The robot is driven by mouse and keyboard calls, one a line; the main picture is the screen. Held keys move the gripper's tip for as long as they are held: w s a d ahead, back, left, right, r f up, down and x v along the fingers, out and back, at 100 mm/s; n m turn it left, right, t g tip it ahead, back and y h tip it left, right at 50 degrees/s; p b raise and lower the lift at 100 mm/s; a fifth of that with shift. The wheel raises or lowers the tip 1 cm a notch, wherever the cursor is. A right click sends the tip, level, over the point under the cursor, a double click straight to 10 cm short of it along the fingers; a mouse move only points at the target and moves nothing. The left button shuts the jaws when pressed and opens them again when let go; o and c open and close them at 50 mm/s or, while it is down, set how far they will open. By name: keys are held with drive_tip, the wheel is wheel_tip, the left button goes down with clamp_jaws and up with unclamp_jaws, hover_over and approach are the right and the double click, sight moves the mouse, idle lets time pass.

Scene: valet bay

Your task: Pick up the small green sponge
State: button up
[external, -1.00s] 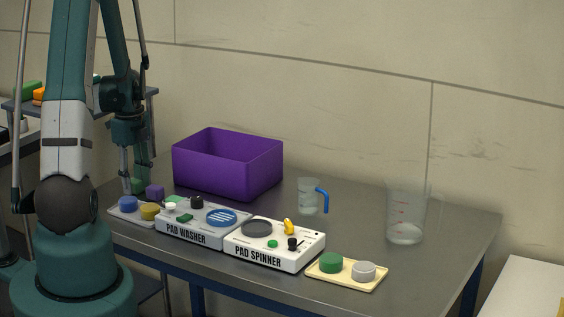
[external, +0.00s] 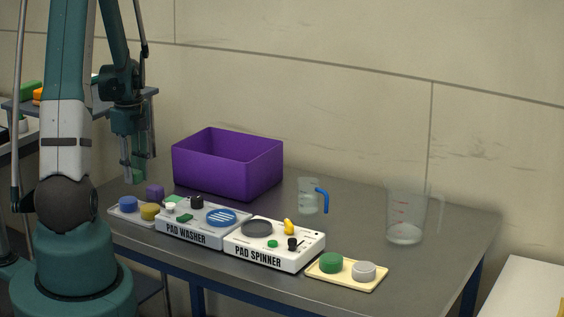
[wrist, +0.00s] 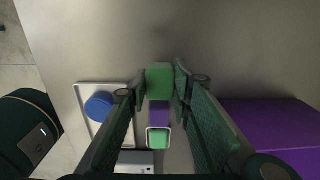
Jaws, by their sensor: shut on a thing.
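My gripper (external: 138,174) is above the left end of the grey table, near the purple block. In the wrist view my gripper (wrist: 160,84) is shut on a small green block, the green sponge (wrist: 159,79), held between its fingertips. The sponge is hard to make out between the fingers in the external view. A purple block (wrist: 158,112) lies below it on the table, and it also shows in the external view (external: 155,192). Another green piece (wrist: 158,138) with a pale rim is beside the purple block.
A purple bin (external: 228,168) stands right of my gripper. The pad washer (external: 203,228) and pad spinner (external: 270,256) are toward the front. A tray (external: 124,215) holds blue and yellow round pads.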

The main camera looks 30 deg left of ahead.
sight(134, 171)
drive_tip(key=shift+r, duration=3.45)
